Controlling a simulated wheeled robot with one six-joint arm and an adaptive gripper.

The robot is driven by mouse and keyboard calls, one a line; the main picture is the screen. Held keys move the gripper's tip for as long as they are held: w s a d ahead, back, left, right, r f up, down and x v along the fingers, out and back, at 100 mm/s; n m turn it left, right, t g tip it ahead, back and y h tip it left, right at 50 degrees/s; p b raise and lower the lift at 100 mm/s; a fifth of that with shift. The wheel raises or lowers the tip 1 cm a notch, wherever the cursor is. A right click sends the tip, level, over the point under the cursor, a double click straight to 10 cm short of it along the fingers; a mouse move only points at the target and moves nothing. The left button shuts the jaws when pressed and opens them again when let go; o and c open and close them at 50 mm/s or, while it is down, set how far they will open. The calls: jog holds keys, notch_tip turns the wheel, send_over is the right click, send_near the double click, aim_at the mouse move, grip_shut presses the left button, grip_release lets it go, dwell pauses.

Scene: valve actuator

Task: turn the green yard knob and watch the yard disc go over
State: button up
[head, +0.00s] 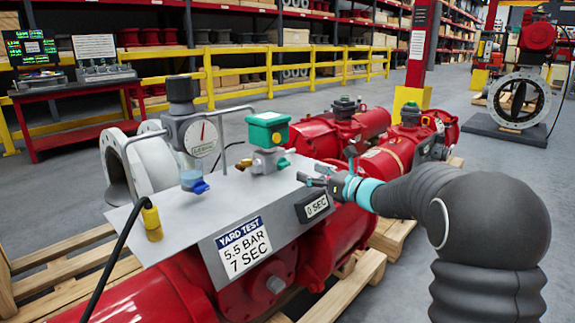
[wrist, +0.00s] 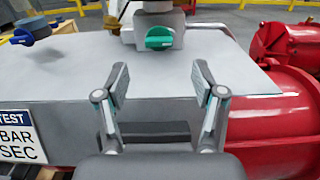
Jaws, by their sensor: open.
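The green knob (head: 283,163) sits on the grey valve body below a green-topped box (head: 267,128) on the sloping grey panel (head: 190,225). In the wrist view the green knob (wrist: 159,38) shows as a short bar handle ahead, beyond my fingers and nearly centred between them. My gripper (head: 308,177) is open and empty, to the right of the knob over the panel's right edge. In the wrist view my gripper's fingers (wrist: 160,82) stand apart with only panel between them. I cannot tell for sure which part is the yard disc.
A blue knob (head: 201,187) sits left of the green one, under a pressure gauge (head: 203,138). A "0 SEC" display (head: 312,207) and a "YARD TEST" sign (head: 243,248) are on the panel's front. Red actuator bodies (head: 345,135) lie behind. A black cable (head: 110,262) runs down left.

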aim_at(287, 164)
jog(key=x, duration=0.9)
jog(key=shift+p, duration=0.35)
jog(key=c, duration=1.1)
jog(key=shift+c, duration=0.2)
jog(key=shift+f+b, duration=0.1)
jog(key=shift+b, duration=0.25)
jog(key=shift+n+b, duration=0.4)
jog(key=shift+b, duration=0.1)
jog(key=shift+n+b, duration=0.3)
jog(key=shift+b, duration=0.2)
